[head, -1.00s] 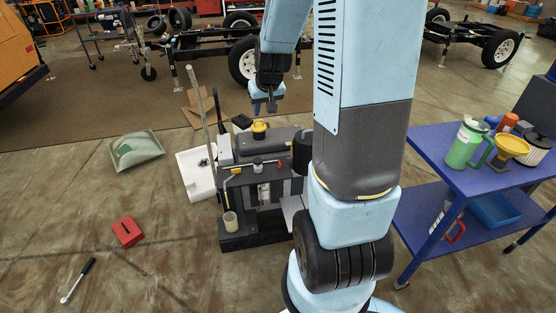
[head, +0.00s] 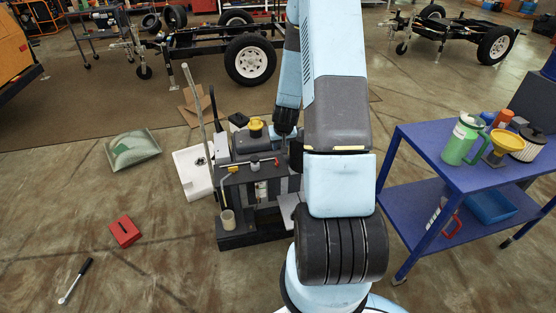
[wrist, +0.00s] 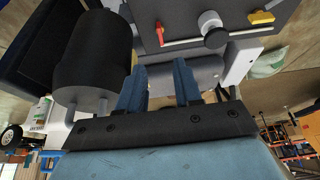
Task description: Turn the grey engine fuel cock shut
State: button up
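The dark engine unit (head: 235,195) stands on the floor in the middle of the head view. Its panel, seen close in the wrist view (wrist: 285,15), carries a red lever (wrist: 160,33), a pale grey round fitting with a dark knob (wrist: 209,20) and a yellow lever (wrist: 261,17). I cannot tell for sure which part is the grey fuel cock. My gripper (wrist: 160,65) is open, with its two blue fingers apart and nothing held. It points toward a grey horizontal cylinder (wrist: 190,74), short of the panel fittings. In the head view my arm hides part of the unit.
A black cylinder (wrist: 95,60) is close on the left of my fingers. A blue cart (head: 420,140) with a green jug (head: 463,140) stands to the right. A white tray (head: 192,177), a red box (head: 124,231) and a ratchet (head: 76,280) lie on the floor at left.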

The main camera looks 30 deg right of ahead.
aim_at(277, 162)
jog(key=x, duration=1.3)
grip_shut()
